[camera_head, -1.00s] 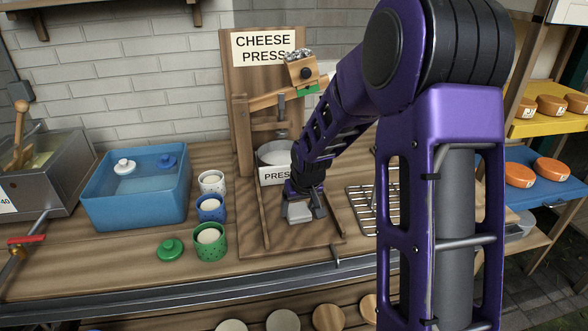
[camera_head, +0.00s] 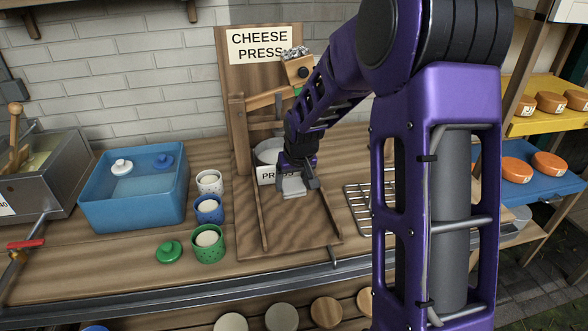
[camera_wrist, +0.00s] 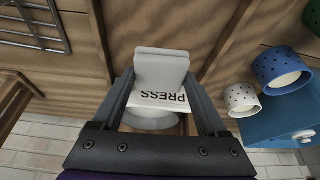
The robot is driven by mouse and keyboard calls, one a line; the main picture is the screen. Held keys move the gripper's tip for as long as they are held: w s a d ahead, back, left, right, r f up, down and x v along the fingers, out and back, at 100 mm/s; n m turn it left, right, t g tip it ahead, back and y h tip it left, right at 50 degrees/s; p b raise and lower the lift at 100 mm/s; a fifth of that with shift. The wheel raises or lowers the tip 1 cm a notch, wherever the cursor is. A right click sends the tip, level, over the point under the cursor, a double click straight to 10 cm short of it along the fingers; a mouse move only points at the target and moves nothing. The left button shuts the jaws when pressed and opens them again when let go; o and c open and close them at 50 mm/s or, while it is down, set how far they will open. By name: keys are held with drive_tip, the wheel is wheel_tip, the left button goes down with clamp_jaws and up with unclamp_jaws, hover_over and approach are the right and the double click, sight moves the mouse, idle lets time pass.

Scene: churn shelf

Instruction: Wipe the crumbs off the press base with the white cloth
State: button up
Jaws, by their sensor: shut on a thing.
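My gripper (camera_head: 297,182) is shut on the white cloth (camera_head: 292,188), a small folded pad, just in front of the white container marked PRESS (camera_head: 268,175). In the wrist view the cloth (camera_wrist: 160,66) sits between the two fingers, over the wooden base. The press base (camera_head: 290,225) is a brown wooden board with a raised strip along each side. Its front part is bare, and I cannot make out any crumbs on it. I cannot tell whether the cloth touches the board.
The wooden cheese press frame (camera_head: 238,125) stands behind the base. Left are several patterned cups, including a green one (camera_head: 208,248), a green lid (camera_head: 169,252) and a blue tub (camera_head: 130,205). A wire rack (camera_head: 356,205) lies to the right, partly behind my arm.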

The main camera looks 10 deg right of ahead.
drive_tip(key=shift+r+p, duration=0.65)
drive_tip(key=shift+r, duration=0.6)
drive_tip(key=shift+s+f, duration=0.1)
drive_tip(key=shift+f, duration=0.05)
